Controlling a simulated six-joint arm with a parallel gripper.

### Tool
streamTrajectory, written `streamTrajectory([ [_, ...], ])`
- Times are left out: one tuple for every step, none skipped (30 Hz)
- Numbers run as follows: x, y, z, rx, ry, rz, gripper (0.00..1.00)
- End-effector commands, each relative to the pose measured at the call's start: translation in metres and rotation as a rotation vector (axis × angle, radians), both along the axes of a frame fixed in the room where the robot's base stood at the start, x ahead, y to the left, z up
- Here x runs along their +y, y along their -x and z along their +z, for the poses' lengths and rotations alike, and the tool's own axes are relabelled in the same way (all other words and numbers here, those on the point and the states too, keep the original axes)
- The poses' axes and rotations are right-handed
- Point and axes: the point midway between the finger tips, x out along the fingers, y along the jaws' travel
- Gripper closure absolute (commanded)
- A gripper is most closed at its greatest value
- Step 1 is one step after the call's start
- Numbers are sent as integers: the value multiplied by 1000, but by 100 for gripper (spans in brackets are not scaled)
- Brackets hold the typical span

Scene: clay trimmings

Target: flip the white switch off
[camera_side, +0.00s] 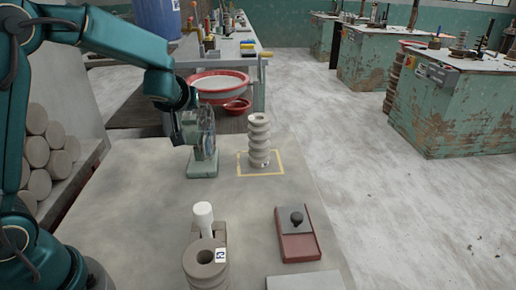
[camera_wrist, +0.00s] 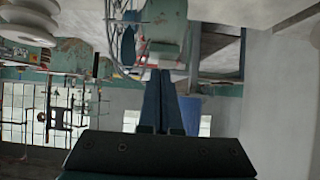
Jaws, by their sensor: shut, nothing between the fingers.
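A white, rounded lever-like piece (camera_side: 203,216) stands upright at the front of the table in the side view. It looks like the white switch, on a grey-brown base (camera_side: 219,233) partly hidden by a stack of clay rings (camera_side: 205,268). Whether it is on or off I cannot tell. My gripper (camera_side: 178,138) is farther back and left, well apart from it, beside a device with a green base (camera_side: 203,170). In the wrist view my gripper (camera_wrist: 166,75) has its two dark fingers together, with nothing between them. I cannot make out the white switch there.
A red box with a black knob (camera_side: 297,238) sits at front right. A ringed clay column (camera_side: 259,142) stands inside a yellow outline (camera_side: 272,170). Red basins (camera_side: 218,87) are behind. The table middle (camera_side: 150,195) is clear.

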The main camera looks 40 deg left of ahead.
Motion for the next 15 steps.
streamTrajectory([
  [-2,2,-5,14,11,1,100],
  [-2,2,-3,12,11,2,100],
  [-1,1,0,11,10,2,100],
  [0,1,4,9,10,3,100],
  [0,1,7,7,10,3,100],
  [1,0,13,4,9,4,100],
  [2,-1,18,1,7,3,100],
  [2,-2,23,-1,6,3,100],
  [3,-3,31,-3,3,4,100],
  [4,-3,36,-4,2,4,100],
  [4,-4,42,-8,2,3,100],
  [-1,0,50,-8,1,-1,100],
  [-5,3,55,-9,0,-2,100],
  [-8,6,61,-9,0,-3,100],
  [-12,10,68,-10,0,-3,100],
])
